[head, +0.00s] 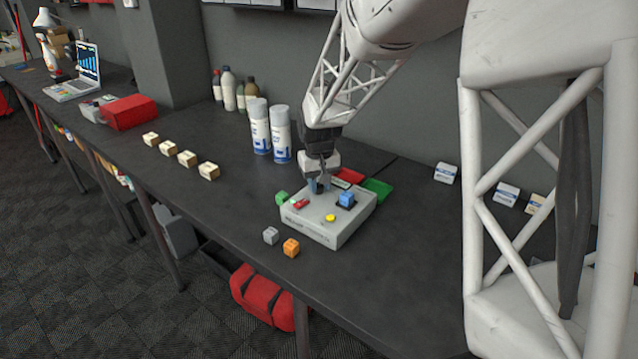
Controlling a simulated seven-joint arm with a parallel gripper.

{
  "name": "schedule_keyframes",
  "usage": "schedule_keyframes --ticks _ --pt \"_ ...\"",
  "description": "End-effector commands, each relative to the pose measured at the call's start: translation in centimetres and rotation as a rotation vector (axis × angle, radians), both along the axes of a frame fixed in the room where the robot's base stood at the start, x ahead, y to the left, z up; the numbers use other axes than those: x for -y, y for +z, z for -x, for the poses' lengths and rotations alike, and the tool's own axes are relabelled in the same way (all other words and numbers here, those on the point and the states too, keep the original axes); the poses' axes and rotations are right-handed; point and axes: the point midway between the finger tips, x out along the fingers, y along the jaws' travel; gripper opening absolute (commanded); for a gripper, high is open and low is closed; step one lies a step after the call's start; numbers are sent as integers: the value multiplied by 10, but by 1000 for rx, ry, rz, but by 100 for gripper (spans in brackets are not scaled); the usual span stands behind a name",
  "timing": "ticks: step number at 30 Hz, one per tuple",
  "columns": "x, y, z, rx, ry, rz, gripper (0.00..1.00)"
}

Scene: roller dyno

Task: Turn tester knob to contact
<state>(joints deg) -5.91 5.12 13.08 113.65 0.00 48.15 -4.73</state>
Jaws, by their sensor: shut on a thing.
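The tester (322,230) is a light grey box on the dark bench. Its top carries a red part (301,204), a yellow button (330,217) and a blue cube (346,198) on a dark patch. My gripper (318,188) points down at the back left of the tester's top, between the red part and the blue cube. Its fingers are shut on the tester knob, which they almost wholly hide. I cannot tell the knob's pointing direction or read the labels.
A green cube (282,198) stands beside the tester's left side. Grey (270,236) and orange (291,247) cubes lie in front. Red and green (378,189) flat pieces lie behind. Two spray cans (281,134) stand behind left. Small boxes (445,173) stand right.

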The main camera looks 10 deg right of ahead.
Motion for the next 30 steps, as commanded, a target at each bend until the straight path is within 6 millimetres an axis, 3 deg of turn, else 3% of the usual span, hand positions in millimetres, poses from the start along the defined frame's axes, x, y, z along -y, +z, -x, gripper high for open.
schedule_keyframes --ticks 12,29,30 --pt "0 1 0 1 -256 0 4" --pt "0 1 0 2 -299 0 4" --pt "0 1 0 2 -298 0 34"
